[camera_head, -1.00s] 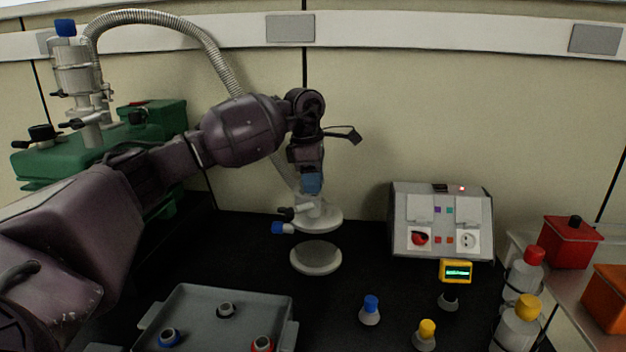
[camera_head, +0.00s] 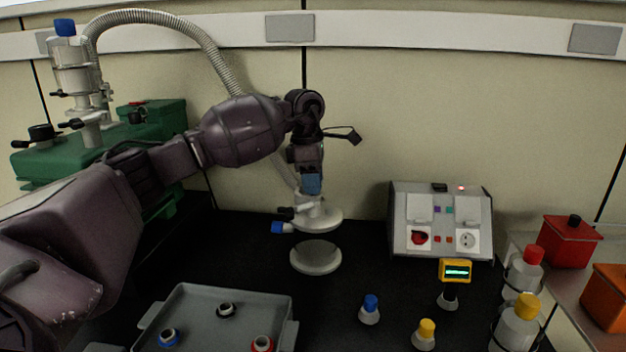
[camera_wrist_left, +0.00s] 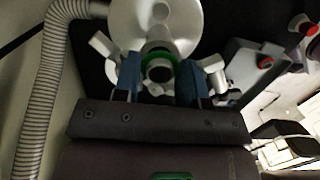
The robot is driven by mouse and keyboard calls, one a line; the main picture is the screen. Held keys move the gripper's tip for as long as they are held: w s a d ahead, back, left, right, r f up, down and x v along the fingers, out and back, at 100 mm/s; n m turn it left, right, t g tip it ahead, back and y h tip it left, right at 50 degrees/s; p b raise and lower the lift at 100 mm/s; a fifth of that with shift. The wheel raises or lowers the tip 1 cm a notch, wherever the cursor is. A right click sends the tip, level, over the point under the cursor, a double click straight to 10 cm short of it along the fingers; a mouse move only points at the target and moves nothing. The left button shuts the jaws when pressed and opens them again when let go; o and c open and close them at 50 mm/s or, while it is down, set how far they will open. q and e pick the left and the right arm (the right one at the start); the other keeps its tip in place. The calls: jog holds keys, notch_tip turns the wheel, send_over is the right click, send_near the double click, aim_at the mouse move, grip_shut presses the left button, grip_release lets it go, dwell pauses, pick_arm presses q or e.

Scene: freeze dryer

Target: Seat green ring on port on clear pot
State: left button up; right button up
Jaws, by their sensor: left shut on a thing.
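The clear pot stands on the black bench in the head view, with a white lid plate (camera_head: 320,219) above a white base (camera_head: 316,262). Its lid carries white ports, one with a blue end (camera_head: 282,227). My left gripper (camera_head: 312,186) is over the lid, blue fingers pointing down. In the left wrist view the left gripper (camera_wrist_left: 160,82) is shut on the green ring (camera_wrist_left: 160,55), which sits between the fingers around a dark round opening at the port. Whether the ring is fully down on the port cannot be told. The head view hides the ring.
A grey tray (camera_head: 190,310) with several ring-topped pieces stands in front. Blue-topped (camera_head: 370,310) and yellow-topped (camera_head: 425,335) pieces stand at front right. A grey socket box (camera_head: 441,222) is behind right. A ribbed hose (camera_head: 215,50) runs behind my arm.

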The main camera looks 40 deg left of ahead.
pick_arm(q)
jog(key=shift+f, duration=0.15)
pick_arm(e)
jog(key=shift+f, duration=0.1)
pick_arm(q)
jog(key=shift+f, duration=0.2)
pick_arm(e)
jog(key=shift+w, duration=0.35)
pick_arm(q)
jog(key=shift+f, duration=0.15)
pick_arm(e)
jog(key=shift+s, duration=0.1)
jog(key=shift+s, duration=0.15)
pick_arm(q)
jog(key=o, duration=1)
pick_arm(e)
jog(key=shift+s, duration=0.25)
jog(key=shift+w, duration=0.45)
